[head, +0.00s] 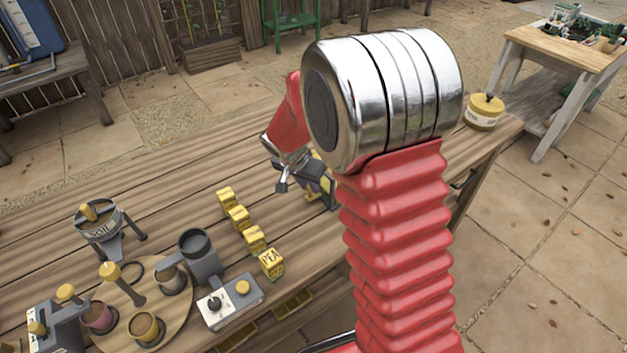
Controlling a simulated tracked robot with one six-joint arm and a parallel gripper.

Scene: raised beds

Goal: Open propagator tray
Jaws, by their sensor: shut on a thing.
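My gripper (283,184) is low over the far right part of the wooden bench, at the end of my red-sleeved arm. It is shut on a part of a dark thing with yellow parts (318,182), which may be the propagator tray. My arm hides much of this thing, and the grip itself is small in view. I cannot tell whether its lid is raised.
Several yellow blocks (254,239) stand in a row on the bench (190,160). A grey device with a cup (228,298), a round board with pots (185,325) and a soil hopper (98,222) stand front left. A yellow-lidded tub (484,112) stands at the right end.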

